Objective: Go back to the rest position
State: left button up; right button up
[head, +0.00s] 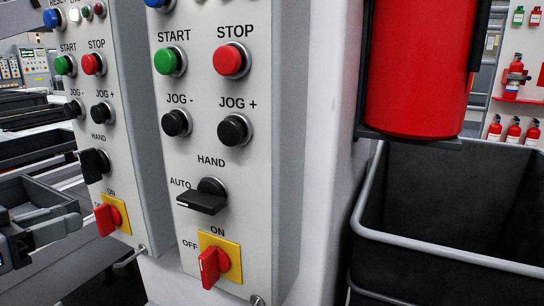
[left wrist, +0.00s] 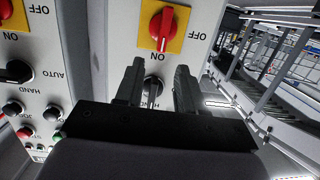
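My left gripper (head: 62,222) is at the lower left edge of the head view, beside the left control panel (head: 128,130). In the left wrist view its two dark fingers (left wrist: 158,88) stand apart with nothing gripped. The black HAND selector (left wrist: 152,90) of that panel shows in the gap, behind the fingers. The red ON/OFF switch (left wrist: 163,27) on its yellow plate shows above it in this upside-down view. In the head view the gripper looks apart from the panel face. My right gripper is not in view.
A second control panel (head: 262,150) with buttons, a black selector and a red switch (head: 214,265) stands close ahead. A red cylinder (head: 415,70) hangs above a dark bin (head: 450,250) at right. Black trays (head: 30,150) lie at left.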

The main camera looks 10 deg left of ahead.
pick_arm(q)
jog(key=s+d+f+g+y, duration=0.1)
jog(key=s+d+f+g, duration=0.2)
jog(key=f, duration=0.6)
jog(key=s+d+f+g+y, duration=0.1)
jog(key=s+d+f+g, duration=0.25)
jog(key=f, duration=0.65)
jog(key=s+d+f+g+y, duration=0.1)
jog(key=s+d+f+g, duration=0.2)
jog(key=f, duration=0.6)
jog(key=s+d+f+g, duration=0.3)
jog(key=s+d+f, duration=0.2)
jog(key=s+d, duration=0.25)
jog(key=w+d+f+t+h, duration=0.2)
jog(key=w+d+f+t, duration=0.2)
jog(key=w+f+t, duration=0.35)
notch_tip(320, 180, up, 11)
jog(key=a+p, duration=0.1)
jog(key=p, duration=1.1)
jog(key=shift+s+a+r+y+p, duration=0.2)
jog(key=shift+s+a+y+p, duration=0.1)
jog(key=shift+y+p, duration=0.1)
jog(key=shift+f, duration=0.1)
jog(key=shift+n, duration=0.3)
